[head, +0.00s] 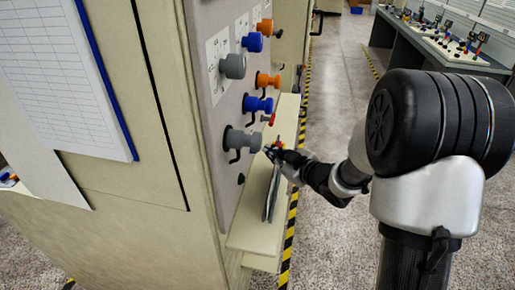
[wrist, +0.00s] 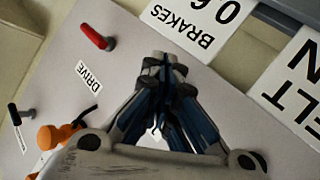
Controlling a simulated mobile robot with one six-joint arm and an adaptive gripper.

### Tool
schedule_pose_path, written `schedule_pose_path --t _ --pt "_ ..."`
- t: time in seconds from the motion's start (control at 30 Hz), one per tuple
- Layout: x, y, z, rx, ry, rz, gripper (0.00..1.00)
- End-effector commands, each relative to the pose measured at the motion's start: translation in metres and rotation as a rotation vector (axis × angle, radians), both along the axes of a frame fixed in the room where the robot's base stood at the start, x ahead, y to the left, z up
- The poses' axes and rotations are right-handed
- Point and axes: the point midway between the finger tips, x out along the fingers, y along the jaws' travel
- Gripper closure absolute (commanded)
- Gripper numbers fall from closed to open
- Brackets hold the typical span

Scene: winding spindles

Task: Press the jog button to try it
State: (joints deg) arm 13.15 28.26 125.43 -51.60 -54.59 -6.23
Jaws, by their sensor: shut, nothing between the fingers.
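My gripper (head: 271,151) is at the grey control panel (head: 206,18), low on its right side and above the ledge. In the wrist view its fingers (wrist: 165,62) are together, with nothing seen between them, over the panel face near the DRIVE label (wrist: 88,87) and the BRAKES label (wrist: 182,28). I can read no jog label in either view. A small dark green knob or button (head: 241,179) sits low on the panel, left of my gripper. Whatever is directly behind the fingers is hidden, and I cannot tell whether they touch the panel.
A red handle (wrist: 93,36) stands out left of the fingers in the wrist view, with an orange knob (wrist: 50,136) below it. Grey, blue and orange spindles (head: 232,66) stick out above my gripper. A cream ledge (head: 250,236) runs below. The aisle floor (head: 335,90) is open.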

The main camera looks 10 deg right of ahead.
Motion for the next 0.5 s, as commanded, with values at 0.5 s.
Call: schedule_pose_path --t 0.5 --pt "-0.007 -0.025 0.000 0.001 0.001 -0.003 1.00"
